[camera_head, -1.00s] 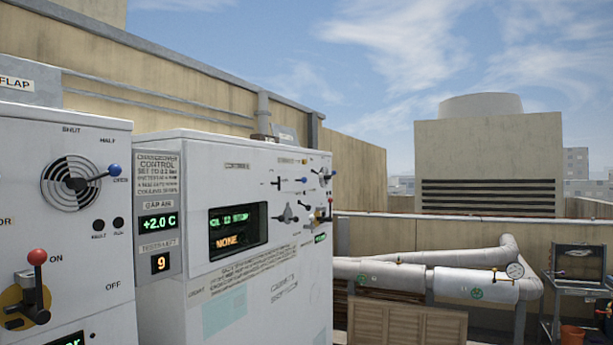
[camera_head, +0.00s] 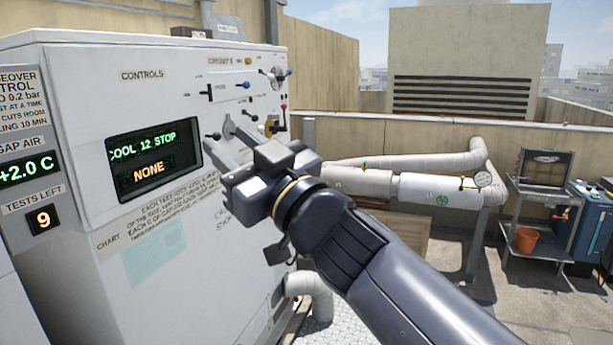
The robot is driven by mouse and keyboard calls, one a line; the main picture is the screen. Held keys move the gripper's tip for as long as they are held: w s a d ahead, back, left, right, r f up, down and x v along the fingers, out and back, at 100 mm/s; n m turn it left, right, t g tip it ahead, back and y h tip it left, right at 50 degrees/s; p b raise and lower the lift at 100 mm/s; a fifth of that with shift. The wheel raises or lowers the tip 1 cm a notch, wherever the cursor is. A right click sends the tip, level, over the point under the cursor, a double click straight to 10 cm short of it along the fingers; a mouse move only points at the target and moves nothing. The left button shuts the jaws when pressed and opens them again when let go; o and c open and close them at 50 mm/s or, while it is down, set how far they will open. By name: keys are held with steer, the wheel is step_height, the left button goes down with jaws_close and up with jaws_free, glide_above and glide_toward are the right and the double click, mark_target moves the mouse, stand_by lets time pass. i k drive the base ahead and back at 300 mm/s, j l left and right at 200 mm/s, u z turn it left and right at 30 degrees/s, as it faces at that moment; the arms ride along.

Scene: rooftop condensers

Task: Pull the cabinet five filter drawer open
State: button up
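A white cabinet (camera_head: 75,85) fills the left of the view, with a small label at the top right of its front that reads like "CABINET" and a character too small to read. I cannot pick out a filter drawer on it; my arm hides part of the lower right front. My gripper (camera_head: 222,142) reaches in from the lower right in front of the cabinet's levers. Its two fingers are spread apart with nothing visible between them. I cannot tell whether they touch the cabinet.
Levers and knobs (camera_head: 247,86) crowd the cabinet's upper right. A display (camera_head: 152,158) reads "COOL 12 STOP" and "NONE". A pale elbow pipe (camera_head: 309,287) stands at the cabinet's foot. Insulated pipes (camera_head: 420,186) run behind. A metal cart (camera_head: 541,205) and an orange bucket (camera_head: 526,239) stand right.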

mark_target(227, 86)
steer(key=i+l+z, duration=0.3)
steer(key=i, duration=0.5)
steer(key=i+l+z, duration=0.1)
steer(key=i+z, duration=0.25)
steer(key=i, duration=0.45)
